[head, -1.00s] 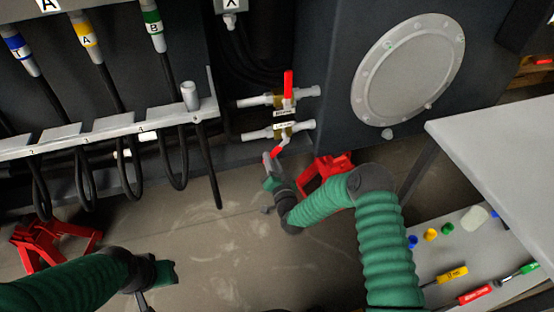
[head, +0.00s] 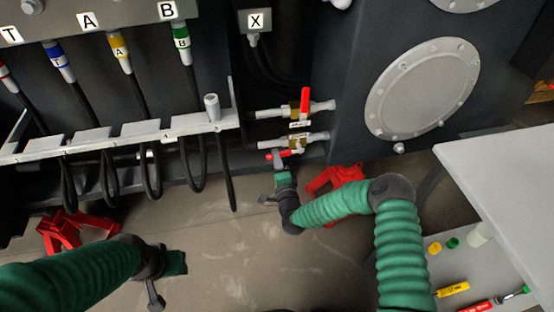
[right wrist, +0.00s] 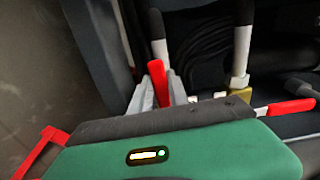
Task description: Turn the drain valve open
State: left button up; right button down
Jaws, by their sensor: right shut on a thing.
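Two small brass valves with white pipe ends sit one above the other on the dark chassis. The upper valve (head: 295,112) has a red handle (head: 305,97) standing upright. The lower valve (head: 292,141) has a red handle (head: 287,153) lying nearly level below its body, its end towards the left. The labels are too small to read. My right gripper (head: 279,158) is shut on the lower handle; in the right wrist view its grey fingers (right wrist: 158,92) close around the red lever (right wrist: 157,80). My left gripper (head: 176,263) hangs low over the floor; its fingers cannot be made out.
A hose rack (head: 130,133) with several hanging hoses stands left of the valves. Red stands (head: 335,178) are on the floor near the chassis. A grey table (head: 500,175) is at the right, with a shelf of small parts below. The middle floor is clear.

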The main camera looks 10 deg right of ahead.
jog(key=shift+d+r+m, duration=0.1)
jog(key=shift+r+m, duration=0.1)
jog(key=shift+m, duration=0.2)
jog(key=c, duration=1.3)
grip_release()
jog(key=shift+o, duration=0.2)
jog(key=s+p, duration=0.5)
jog(key=s, duration=1.2)
jog(key=shift+d+p, duration=0.3)
jog(key=shift+p, duration=0.1)
